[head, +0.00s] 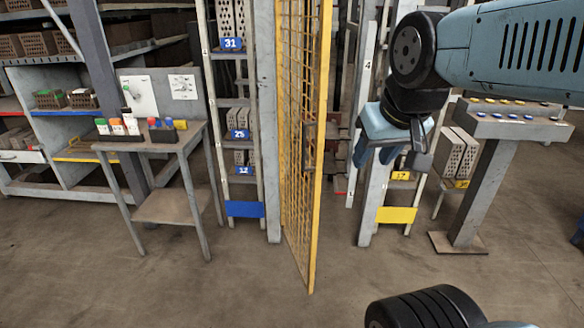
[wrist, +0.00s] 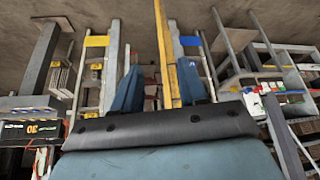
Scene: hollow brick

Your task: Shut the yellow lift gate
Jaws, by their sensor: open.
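The yellow lift gate (head: 318,200) stands open in the head view, swung out toward me and seen nearly edge-on. It has a yellow frame with wire mesh and a brownish handle (head: 309,145) about halfway up. Its far edge is beside a grey post (head: 268,120). My gripper (head: 386,160) is open and empty to the right of the gate, at about handle height in the picture, apart from it. In the wrist view, the gate's yellow edge (wrist: 164,45) shows beyond and between my two blue fingers (wrist: 158,92). The handle is not clear there.
Another grey post (head: 374,195) stands right of the opening. Brick racks with a blue plate (head: 245,209) and a yellow plate (head: 397,215) flank the gate. A small table (head: 180,148) is at left and a button pedestal (head: 475,190) at right. The floor before the gate is clear.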

